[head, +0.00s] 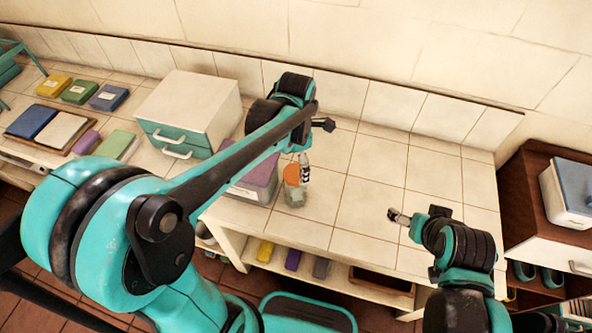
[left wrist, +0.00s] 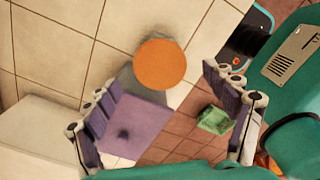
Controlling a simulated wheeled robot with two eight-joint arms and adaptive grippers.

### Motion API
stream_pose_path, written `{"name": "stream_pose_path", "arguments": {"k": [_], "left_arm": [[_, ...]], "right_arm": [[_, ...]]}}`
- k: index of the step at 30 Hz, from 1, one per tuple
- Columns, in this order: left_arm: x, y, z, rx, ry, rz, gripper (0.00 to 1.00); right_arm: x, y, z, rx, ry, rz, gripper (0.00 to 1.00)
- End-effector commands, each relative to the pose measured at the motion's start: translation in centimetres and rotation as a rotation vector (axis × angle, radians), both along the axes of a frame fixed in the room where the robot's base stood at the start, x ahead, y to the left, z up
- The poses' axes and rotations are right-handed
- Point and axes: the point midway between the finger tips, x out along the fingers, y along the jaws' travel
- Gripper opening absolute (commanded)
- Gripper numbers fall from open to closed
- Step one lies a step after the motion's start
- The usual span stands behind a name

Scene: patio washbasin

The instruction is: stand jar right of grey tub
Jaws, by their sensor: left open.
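The jar (head: 295,196) has an orange lid and a greyish see-through body. It stands upright near the counter's front edge, just right of a purple-grey box (head: 262,176) with a pale label; no plainly grey tub shows on the counter. My left gripper (head: 304,166) is over the jar, partly hiding the box's surroundings. In the left wrist view, its open fingers (left wrist: 165,105) are either side of the line to the jar's orange lid (left wrist: 160,64), with nothing held. My right gripper (head: 398,216) is over the counter at right, its opening too small to judge.
A white cabinet with green drawers (head: 190,108) stands left of the box. Books and a tray (head: 20,132) lie farther left. The tiled counter (head: 370,185) right of the jar is bare. Small coloured items (head: 293,260) sit on the lower shelf. A wooden unit (head: 530,170) stands right.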

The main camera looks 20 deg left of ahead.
Motion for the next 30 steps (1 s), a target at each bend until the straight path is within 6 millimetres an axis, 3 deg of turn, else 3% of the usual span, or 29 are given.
{"name": "stream_pose_path", "arguments": {"k": [3, 8, 11, 14, 20, 24, 30], "left_arm": [[0.0, 0.0, 1.9, 0.000, 0.000, 0.000, 0.84], [-0.2, 0.1, 3.0, -0.001, -0.007, -0.024, 0.84], [-0.9, 0.4, 3.6, -0.002, -0.040, -0.140, 0.84], [-2.2, 1.1, 4.3, 0.010, -0.108, -0.376, 0.84], [-5.6, 2.6, 5.4, 0.133, -0.273, -1.014, 0.84], [-7.7, 3.5, 5.4, 0.297, -0.350, -1.453, 0.84], [-9.7, 4.4, 5.0, 0.551, -0.366, -1.927, 0.84]], "right_arm": [[0.0, 0.0, 0.6, 0.000, 0.000, 0.000, 0.85], [0.0, 0.0, 0.8, 0.000, 0.000, 0.000, 0.85], [0.0, 0.0, 0.8, 0.000, 0.000, 0.000, 0.85], [0.0, 0.0, 0.8, 0.000, 0.000, 0.000, 0.85], [0.0, 0.0, 0.8, 0.000, 0.000, 0.000, 0.85], [0.0, 0.0, 0.8, 0.000, 0.000, 0.000, 0.85], [0.0, 0.0, 0.8, 0.000, 0.000, 0.000, 0.85]]}}
